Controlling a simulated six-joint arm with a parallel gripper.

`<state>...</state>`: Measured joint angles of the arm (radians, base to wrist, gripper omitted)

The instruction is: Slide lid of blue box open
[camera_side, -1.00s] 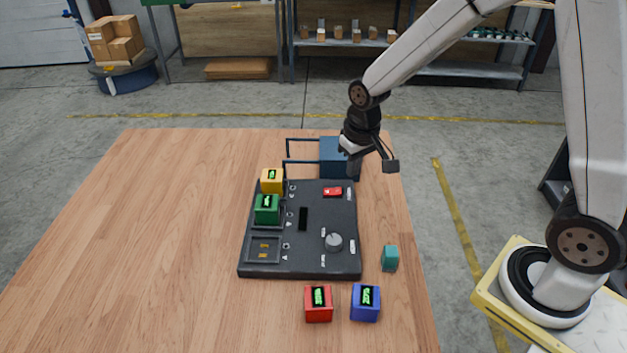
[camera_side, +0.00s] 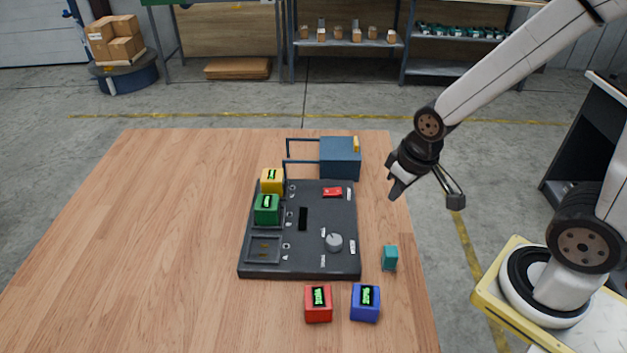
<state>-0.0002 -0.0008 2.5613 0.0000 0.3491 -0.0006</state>
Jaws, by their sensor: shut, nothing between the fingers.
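The blue box (camera_side: 340,162) stands at the far right part of the table, behind the dark panel. Its flat blue lid (camera_side: 340,145) appears to cover its top. Dark rails (camera_side: 302,140) extend left from the box on thin posts. My gripper (camera_side: 397,190) is shut and empty, in the air right of the box and apart from it, near the table's right edge. The inside of the box is hidden.
The dark panel (camera_side: 320,265) carries a yellow cube (camera_side: 272,181), a green cube (camera_side: 266,210), a red switch (camera_side: 332,192) and a knob (camera_side: 334,242). Red (camera_side: 318,304), blue (camera_side: 365,303) and teal (camera_side: 390,258) blocks stand nearby. The table's left side (camera_side: 150,230) is clear.

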